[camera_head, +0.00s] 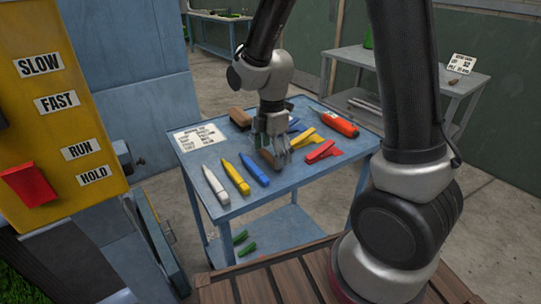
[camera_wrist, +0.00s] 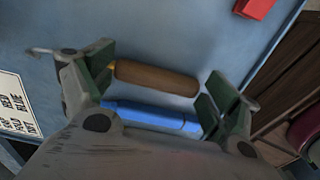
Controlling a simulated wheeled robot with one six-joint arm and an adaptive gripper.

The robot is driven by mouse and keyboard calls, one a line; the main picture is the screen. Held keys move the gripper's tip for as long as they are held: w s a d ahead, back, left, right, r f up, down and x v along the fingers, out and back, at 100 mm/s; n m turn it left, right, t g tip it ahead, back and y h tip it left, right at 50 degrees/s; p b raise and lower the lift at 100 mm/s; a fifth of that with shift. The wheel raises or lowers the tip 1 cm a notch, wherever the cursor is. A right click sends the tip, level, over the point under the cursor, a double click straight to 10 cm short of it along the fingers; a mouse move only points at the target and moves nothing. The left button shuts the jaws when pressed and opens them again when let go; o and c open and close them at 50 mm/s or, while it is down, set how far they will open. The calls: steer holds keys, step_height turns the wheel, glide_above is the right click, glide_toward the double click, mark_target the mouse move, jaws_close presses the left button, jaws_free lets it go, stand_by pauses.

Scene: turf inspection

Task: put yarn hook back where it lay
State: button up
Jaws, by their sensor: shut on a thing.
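The yarn hook has a brown wooden handle (camera_wrist: 155,79) and a thin metal hook end (camera_wrist: 40,51) in the wrist view. The handle lies across the space between my gripper's green-padded fingers, and the metal end shows beyond the left finger. My gripper (camera_head: 273,150) is shut on the yarn hook, low over the blue table (camera_head: 290,181). In the head view, only a small brown part of the hook (camera_head: 267,158) shows under the fingers. I cannot tell whether it touches the tabletop.
White (camera_head: 215,185), yellow (camera_head: 236,176) and blue (camera_head: 254,170) markers lie left of my gripper. A brown block (camera_head: 240,118), a label sheet (camera_head: 200,137), a red clip (camera_head: 321,153), a yellow clip (camera_head: 306,138) and an orange-red tool (camera_head: 341,123) are also on the table.

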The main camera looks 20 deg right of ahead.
step_height(320, 180, up, 9)
step_height(320, 180, down, 9)
stand_by(0.6)
steer(key=shift+f, duration=0.1)
steer(key=o, duration=0.9)
